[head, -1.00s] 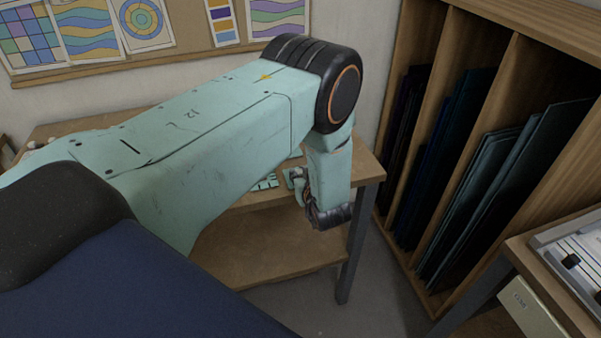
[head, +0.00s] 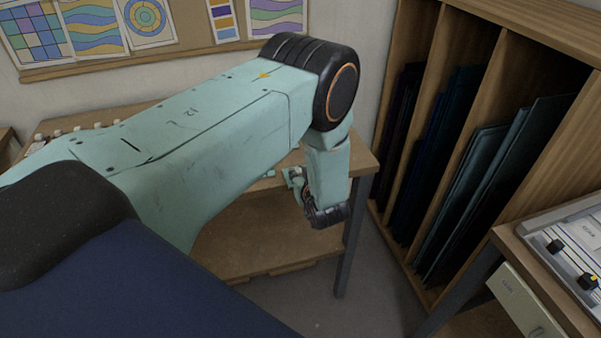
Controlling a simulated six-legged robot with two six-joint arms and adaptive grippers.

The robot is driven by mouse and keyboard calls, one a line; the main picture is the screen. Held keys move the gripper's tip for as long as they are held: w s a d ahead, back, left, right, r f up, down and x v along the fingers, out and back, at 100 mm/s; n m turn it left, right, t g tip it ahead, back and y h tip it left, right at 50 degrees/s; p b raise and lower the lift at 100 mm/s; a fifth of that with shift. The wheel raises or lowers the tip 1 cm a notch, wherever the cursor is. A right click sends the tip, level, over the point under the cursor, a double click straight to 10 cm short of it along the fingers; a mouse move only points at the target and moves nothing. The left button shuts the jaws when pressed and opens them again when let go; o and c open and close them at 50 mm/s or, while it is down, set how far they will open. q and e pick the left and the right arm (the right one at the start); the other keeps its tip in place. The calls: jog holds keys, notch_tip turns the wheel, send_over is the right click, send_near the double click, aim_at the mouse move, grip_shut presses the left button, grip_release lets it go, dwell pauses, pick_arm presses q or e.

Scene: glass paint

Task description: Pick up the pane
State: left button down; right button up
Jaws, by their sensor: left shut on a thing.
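My left arm reaches across the table (head: 362,160) from the left. My left gripper (head: 294,180) is at the table's front right part, partly covered by my own wrist. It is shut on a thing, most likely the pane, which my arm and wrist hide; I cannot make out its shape. Several dark glass sheets (head: 470,185) stand upright in the wooden rack (head: 480,75) on the right, apart from my gripper. My right gripper is not in view.
The table has a lower shelf (head: 265,238) and a dark metal leg (head: 347,240). Several small pale jars (head: 75,128) stand at its back left. A bench with a control box (head: 575,250) is at the lower right. Grey floor shows between table and rack.

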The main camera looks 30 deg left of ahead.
pick_arm(q)
jog(key=c, duration=1.6)
grip_release()
jog(key=shift+c, duration=0.2)
jog(key=o, duration=0.5)
jog(key=shift+w+a+f, duration=0.2)
jog(key=shift+w+a, duration=0.05)
jog(key=shift+s, duration=0.1)
jog(key=shift+d+r, duration=0.2)
jog(key=v, duration=1.1)
jog(key=shift+s+d, duration=0.25)
jog(key=shift+d, duration=0.05)
jog(key=shift+s+d+r, duration=0.1)
jog(key=shift+r, duration=0.15)
